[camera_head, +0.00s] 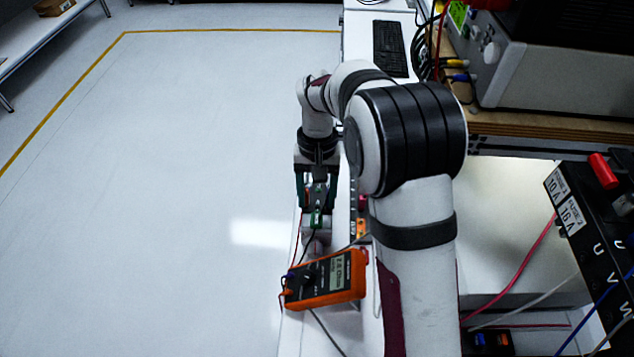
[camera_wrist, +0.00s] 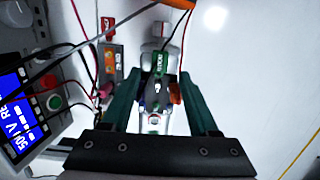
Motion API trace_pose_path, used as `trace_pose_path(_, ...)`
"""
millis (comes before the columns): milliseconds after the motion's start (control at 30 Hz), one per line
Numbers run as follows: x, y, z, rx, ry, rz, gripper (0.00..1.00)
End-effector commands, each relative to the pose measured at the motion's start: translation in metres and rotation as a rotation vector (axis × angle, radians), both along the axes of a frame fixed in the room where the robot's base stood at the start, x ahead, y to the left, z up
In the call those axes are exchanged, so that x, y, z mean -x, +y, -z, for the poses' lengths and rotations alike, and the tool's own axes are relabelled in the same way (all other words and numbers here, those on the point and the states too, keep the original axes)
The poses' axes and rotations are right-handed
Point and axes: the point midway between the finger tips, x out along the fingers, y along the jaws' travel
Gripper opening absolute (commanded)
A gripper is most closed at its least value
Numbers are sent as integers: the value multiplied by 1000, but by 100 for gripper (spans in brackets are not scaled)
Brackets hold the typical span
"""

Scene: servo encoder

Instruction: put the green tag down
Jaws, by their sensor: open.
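The green tag (camera_wrist: 160,64) appears on the white and grey servo motor (camera_wrist: 158,33) in the wrist view, between and just beyond my fingers. In the head view the green tag (camera_head: 317,219) shows just below my gripper (camera_head: 316,203) in the picture. In the wrist view my gripper (camera_wrist: 160,88) is open, with its two green fingers apart on either side of the motor and clear of the tag. I cannot tell whether the tag is fastened or only resting there.
An orange multimeter (camera_head: 343,264) with leads lies in front of the motor. Red and black cables run close by. A panel with a blue display (camera_wrist: 14,118) and buttons stands left in the wrist view. The floor (camera_head: 190,200) left of the bench is clear.

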Motion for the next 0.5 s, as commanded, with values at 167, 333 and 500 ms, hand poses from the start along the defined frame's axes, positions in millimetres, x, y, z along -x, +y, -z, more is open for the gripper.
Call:
trace_pose_path(167,-8,0,-47,-1,-4,1,61)
trace_pose_path(333,-10,0,-68,0,0,0,61)
trace_pose_path(500,-7,-3,-75,-2,-2,8,61)
